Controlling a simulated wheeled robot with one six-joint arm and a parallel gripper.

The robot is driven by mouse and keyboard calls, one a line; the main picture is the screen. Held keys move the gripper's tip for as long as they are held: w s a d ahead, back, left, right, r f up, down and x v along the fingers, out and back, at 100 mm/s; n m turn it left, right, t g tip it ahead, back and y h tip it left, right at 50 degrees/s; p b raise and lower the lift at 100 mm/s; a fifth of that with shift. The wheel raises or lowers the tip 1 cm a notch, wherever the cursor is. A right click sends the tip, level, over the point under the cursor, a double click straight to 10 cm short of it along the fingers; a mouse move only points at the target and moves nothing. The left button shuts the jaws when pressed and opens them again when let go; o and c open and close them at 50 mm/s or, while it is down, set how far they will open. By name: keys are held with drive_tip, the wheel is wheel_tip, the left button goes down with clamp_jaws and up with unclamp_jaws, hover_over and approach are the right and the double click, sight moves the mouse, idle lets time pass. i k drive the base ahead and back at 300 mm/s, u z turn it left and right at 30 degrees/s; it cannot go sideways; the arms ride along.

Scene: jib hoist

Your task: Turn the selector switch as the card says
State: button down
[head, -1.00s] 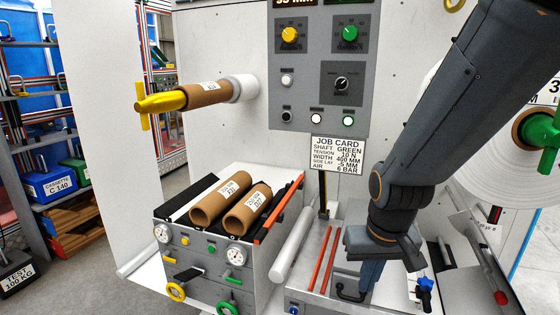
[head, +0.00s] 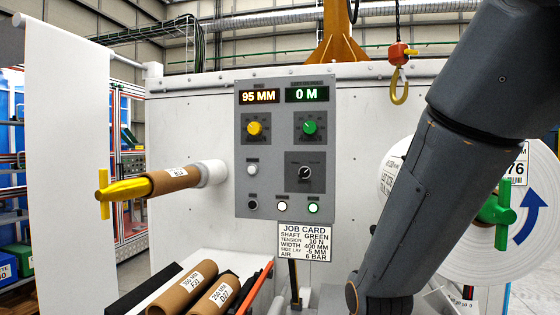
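The grey control panel (head: 285,150) is on the white machine wall. Its black selector switch (head: 305,172) sits on a dark plate at the right; its exact setting is too small to read. Above are a yellow knob (head: 254,128) and a green knob (head: 309,128). The job card (head: 305,243) below reads shaft green, tension 10 N, width 400 mm, side lay -5 mm, air 6 bar. My arm comes down at the right, apart from the panel in the picture. My gripper is below the picture's edge.
Displays read 95 MM (head: 260,97) and 0 M (head: 307,94). A yellow-tipped shaft with a cardboard core (head: 175,179) juts out left of the panel. A hoist hook (head: 399,86) hangs upper right. A large white roll (head: 470,240) with a green handle stands right.

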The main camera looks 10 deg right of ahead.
sight(304, 173)
drive_tip(key=u, duration=1.8)
drive_tip(key=k, duration=0.8)
drive_tip(key=z, duration=1.25)
